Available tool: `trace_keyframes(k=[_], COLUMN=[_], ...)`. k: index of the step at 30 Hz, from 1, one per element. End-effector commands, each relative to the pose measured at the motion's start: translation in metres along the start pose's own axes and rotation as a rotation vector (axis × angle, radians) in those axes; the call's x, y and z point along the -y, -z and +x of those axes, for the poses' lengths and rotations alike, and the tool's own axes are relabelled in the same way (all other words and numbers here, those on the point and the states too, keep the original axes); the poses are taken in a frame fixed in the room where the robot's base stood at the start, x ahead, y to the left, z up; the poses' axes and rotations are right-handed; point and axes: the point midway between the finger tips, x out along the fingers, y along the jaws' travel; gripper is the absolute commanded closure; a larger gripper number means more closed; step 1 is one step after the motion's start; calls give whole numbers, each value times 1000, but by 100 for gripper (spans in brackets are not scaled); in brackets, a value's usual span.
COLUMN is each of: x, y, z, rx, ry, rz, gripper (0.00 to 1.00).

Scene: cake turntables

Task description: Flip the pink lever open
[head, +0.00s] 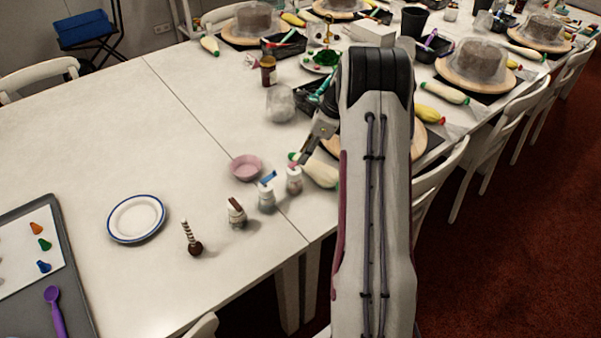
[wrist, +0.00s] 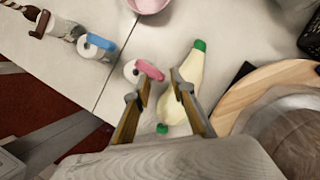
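The pink lever (wrist: 151,70) sits on top of a small white bottle (wrist: 131,71) and points right in the wrist view. The bottle also shows in the head view (head: 294,182), at the right end of a row of small items, upright on the white table. My gripper (wrist: 160,76) is open in the wrist view, with nothing held between its fingers. Its left fingertip overlaps the lever's free end; I cannot tell whether they touch.
A cream piping bag (wrist: 189,88) with green ends lies right beside the bottle, behind the right finger. A blue-levered bottle (head: 266,198) and a brown-levered bottle (head: 237,214) stand to the left. A pink bowl (head: 246,167) is behind.

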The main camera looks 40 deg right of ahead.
Motion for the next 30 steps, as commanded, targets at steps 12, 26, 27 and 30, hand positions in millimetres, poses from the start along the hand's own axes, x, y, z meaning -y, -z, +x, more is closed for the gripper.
trace_keyframes(k=[12, 26, 27, 30], x=[-8, -21, -22, -25], y=[4, 9, 9, 9], z=[-2, -4, -4, -5], rx=[0, 0, 0, 0], ry=[62, 164, 172, 196], rz=[149, 393, 415, 469], gripper=[76, 76, 76, 76])
